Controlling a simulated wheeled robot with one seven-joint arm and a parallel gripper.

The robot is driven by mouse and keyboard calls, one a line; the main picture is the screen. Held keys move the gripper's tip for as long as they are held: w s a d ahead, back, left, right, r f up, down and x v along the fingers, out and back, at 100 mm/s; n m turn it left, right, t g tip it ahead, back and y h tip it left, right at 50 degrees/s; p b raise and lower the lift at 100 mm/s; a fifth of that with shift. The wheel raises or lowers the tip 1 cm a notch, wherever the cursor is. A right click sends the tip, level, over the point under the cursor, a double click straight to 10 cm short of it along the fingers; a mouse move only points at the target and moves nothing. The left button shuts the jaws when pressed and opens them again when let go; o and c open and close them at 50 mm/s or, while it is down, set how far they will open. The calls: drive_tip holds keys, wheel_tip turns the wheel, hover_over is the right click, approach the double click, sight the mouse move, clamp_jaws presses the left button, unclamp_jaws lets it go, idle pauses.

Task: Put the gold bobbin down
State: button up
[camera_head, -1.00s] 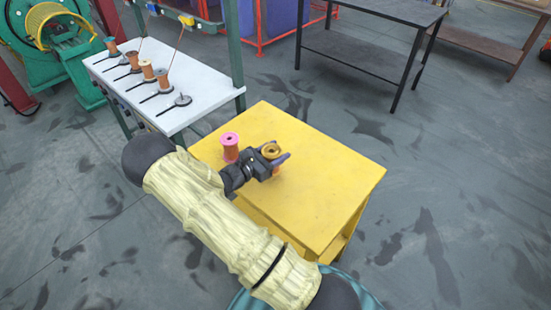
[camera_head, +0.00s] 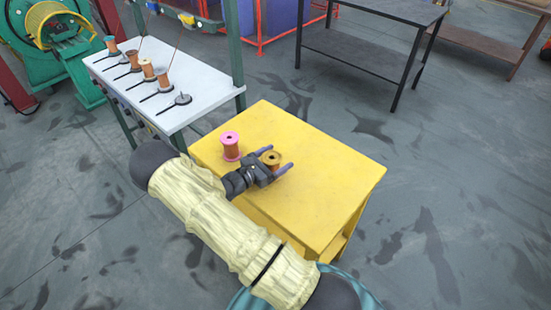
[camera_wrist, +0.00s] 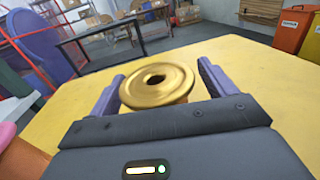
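The gold bobbin (camera_head: 271,157) stands upright on the yellow table (camera_head: 325,170), near its middle. In the wrist view its gold top flange (camera_wrist: 157,86) fills the space in front of my palm, and its lower part is hidden. My gripper (camera_head: 278,158) is open, with one purple finger on each side of the bobbin. In the wrist view a gap shows between the flange and the right finger; the left finger is very close to the flange.
A pink-topped bobbin (camera_head: 230,146) stands just left of my gripper on the same table. A white bench (camera_head: 150,85) with several bobbins and an empty spindle (camera_head: 181,99) is at the back left. The table's right side is clear. A dark table (camera_head: 375,25) stands behind.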

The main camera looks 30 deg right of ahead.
drive_tip(key=shift+a+r, duration=0.2)
drive_tip(key=shift+r, duration=0.05)
drive_tip(key=a, duration=0.3)
drive_tip(key=s+a+b, duration=0.1)
drive_tip(key=a, duration=0.3)
drive_tip(key=s+a+b, duration=0.1)
drive_tip(key=a, duration=0.3)
drive_tip(key=shift+s+a, duration=0.15)
drive_tip(key=shift+a, duration=0.1)
